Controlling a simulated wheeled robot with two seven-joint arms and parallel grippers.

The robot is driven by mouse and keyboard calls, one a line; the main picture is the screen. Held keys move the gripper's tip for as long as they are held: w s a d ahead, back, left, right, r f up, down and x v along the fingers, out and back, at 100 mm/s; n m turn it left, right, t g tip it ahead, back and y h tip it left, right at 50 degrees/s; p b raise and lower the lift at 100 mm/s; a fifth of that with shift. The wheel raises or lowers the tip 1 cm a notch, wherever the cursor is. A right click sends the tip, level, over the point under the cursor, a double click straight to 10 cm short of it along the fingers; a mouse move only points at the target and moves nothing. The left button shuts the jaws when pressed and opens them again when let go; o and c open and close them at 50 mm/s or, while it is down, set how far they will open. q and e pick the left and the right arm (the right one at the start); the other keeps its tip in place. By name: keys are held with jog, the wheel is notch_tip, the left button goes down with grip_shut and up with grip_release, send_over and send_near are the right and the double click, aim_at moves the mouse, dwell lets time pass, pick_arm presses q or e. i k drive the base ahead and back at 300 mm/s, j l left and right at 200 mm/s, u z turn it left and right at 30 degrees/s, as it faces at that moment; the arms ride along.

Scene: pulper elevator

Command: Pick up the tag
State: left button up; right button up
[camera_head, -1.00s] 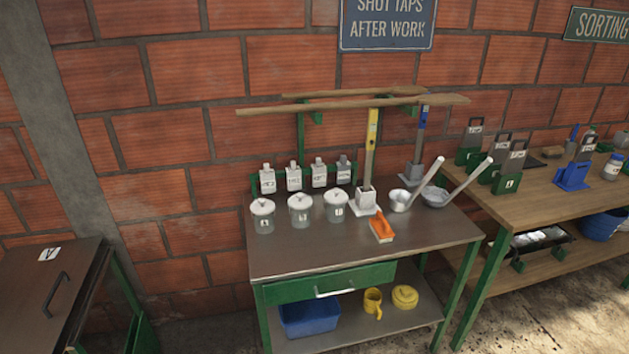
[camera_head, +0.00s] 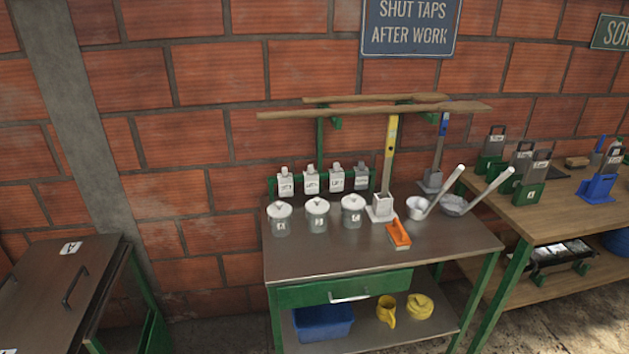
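Several small tags hang in a row on a green rack at the back of the metal-topped table: a pale one at the left (camera_head: 285,184), two more pale ones (camera_head: 311,182) (camera_head: 336,180), and a greyer one at the right (camera_head: 361,178). Their markings are too small to read. A white label with a dark mark (camera_head: 70,248) lies on the dark lid at the left. I cannot tell which of these is the tag. Neither of my grippers is in view.
The metal table (camera_head: 300,262) holds lidded jars (camera_head: 317,215), an orange-topped block (camera_head: 398,235), and ladles (camera_head: 417,207). A blue bin (camera_head: 322,322) sits on its shelf. A dark lidded cabinet (camera_head: 38,285) stands left, a wooden bench (camera_head: 560,215) right. Long paddles (camera_head: 370,110) rest above the rack.

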aim_at(312, 176)
jog(key=i+j, duration=0.2)
jog(key=j, duration=0.15)
jog(key=i+j+z, duration=0.1)
jog(key=j, duration=0.3)
jog(key=i+j, duration=0.5)
jog(key=j, duration=0.25)
jog(key=z, duration=0.05)
